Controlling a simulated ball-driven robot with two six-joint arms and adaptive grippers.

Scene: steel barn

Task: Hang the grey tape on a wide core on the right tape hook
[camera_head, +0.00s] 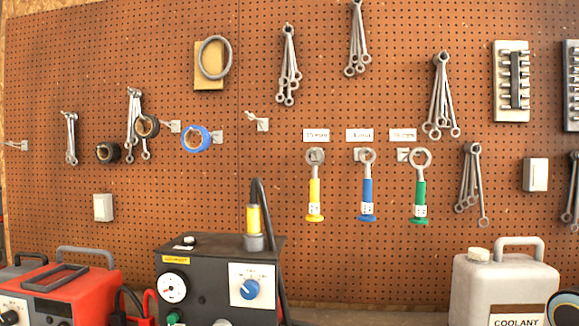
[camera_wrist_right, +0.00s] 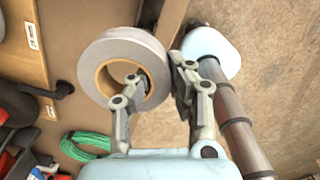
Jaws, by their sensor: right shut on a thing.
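The grey tape on a wide core (camera_wrist_right: 150,50) is a pale grey roll with a tan core, seen in the right wrist view. My right gripper (camera_wrist_right: 158,74) is shut on its ring, with one finger inside the core and the other outside. In the head view, a small metal hook (camera_head: 262,123) on the pegboard is bare, the rightmost in the tape row. To its left, a blue tape roll (camera_head: 196,139) hangs on a hook, and a dark roll with a tan core (camera_head: 147,126) hangs further left. The left gripper is not in view.
The pegboard (camera_head: 270,60) also carries wrench sets, a grey ring (camera_head: 214,57) and yellow, blue and green-handled tools (camera_head: 367,190) right of the bare hook. Below stand a dark machine with an upright hose (camera_head: 205,262), a red machine (camera_head: 75,285) and a coolant can (camera_head: 500,285).

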